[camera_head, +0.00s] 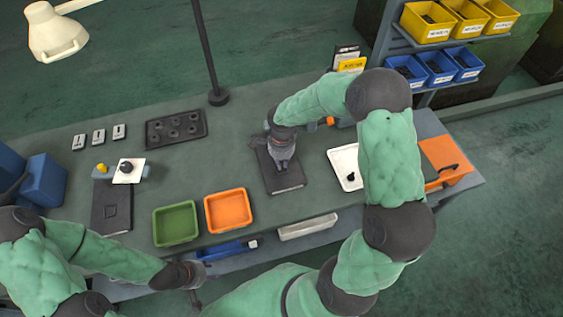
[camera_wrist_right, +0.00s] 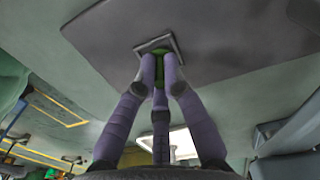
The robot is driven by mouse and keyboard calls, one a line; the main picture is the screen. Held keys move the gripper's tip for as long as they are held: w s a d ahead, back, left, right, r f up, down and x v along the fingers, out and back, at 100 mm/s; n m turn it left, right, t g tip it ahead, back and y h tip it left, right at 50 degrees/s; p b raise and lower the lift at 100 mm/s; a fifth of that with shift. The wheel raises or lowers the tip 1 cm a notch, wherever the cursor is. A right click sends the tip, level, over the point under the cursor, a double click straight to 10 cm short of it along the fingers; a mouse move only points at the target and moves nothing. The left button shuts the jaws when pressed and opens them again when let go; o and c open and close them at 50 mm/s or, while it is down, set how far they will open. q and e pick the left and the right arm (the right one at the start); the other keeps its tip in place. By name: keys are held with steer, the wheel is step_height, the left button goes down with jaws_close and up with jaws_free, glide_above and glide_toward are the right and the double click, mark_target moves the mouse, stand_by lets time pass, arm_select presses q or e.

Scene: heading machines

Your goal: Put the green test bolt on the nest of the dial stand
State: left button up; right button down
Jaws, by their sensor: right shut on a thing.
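My right gripper (camera_head: 283,166) reaches down over a dark plate (camera_head: 292,184) at the middle of the bench. In the right wrist view its fingers (camera_wrist_right: 161,68) are shut on a green piece, taken as the green test bolt (camera_wrist_right: 160,51). Its tip is at a small square grey frame (camera_wrist_right: 156,43) on the dark plate; contact there is unclear. The fingers hide most of the bolt. At the left, a white square with a black round part (camera_head: 128,171) may be the dial stand, but I cannot tell for sure. My left gripper (camera_head: 196,285) hangs at the front edge, its fingers unclear.
A second dark plate (camera_head: 112,208) lies at the left. A green tray (camera_head: 176,223) and an orange tray (camera_head: 228,211) stand between the plates. A dark tray with round recesses (camera_head: 176,129) and a pole (camera_head: 218,97) are behind. A white tray (camera_head: 344,167) is at the right.

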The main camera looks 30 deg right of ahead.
steer(key=c, duration=1.3)
jaws_free()
steer(key=shift+f, duration=0.15)
steer(key=shift+c, duration=0.2)
steer(key=shift+w+r, duration=0.1)
steer(key=shift+r, duration=0.45)
step_height(320, 180, up, 11)
steer(key=p, duration=0.1)
steer(key=shift+r+p, duration=0.15)
steer(key=shift+p, duration=0.2)
